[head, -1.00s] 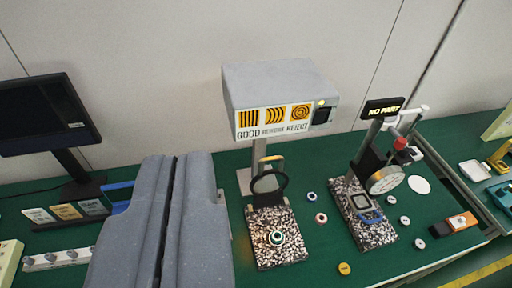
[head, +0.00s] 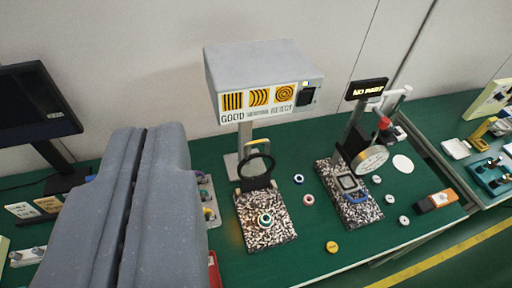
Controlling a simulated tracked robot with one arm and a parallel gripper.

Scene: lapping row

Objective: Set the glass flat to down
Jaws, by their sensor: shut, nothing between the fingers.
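The glass flat (head: 257,167) looks like a dark round frame with a yellow-topped handle. It stands raised and tilted at the back of a black-and-white speckled plate (head: 280,236). A pale ring-shaped part (head: 265,220) lies on the front of that plate, clear of the glass. My gripper (head: 143,140) fills the lower left of the view, its two grey fingers together and empty. It is apart from the glass, to its left, and hides part of the bench behind it.
A grey lamp box (head: 262,72) marked GOOD, REWORK and REJECT stands on a post behind the glass. Right of it, a dial gauge stand (head: 372,160) sits on a second speckled plate. Small rings and an orange disc (head: 332,247) lie on the green bench.

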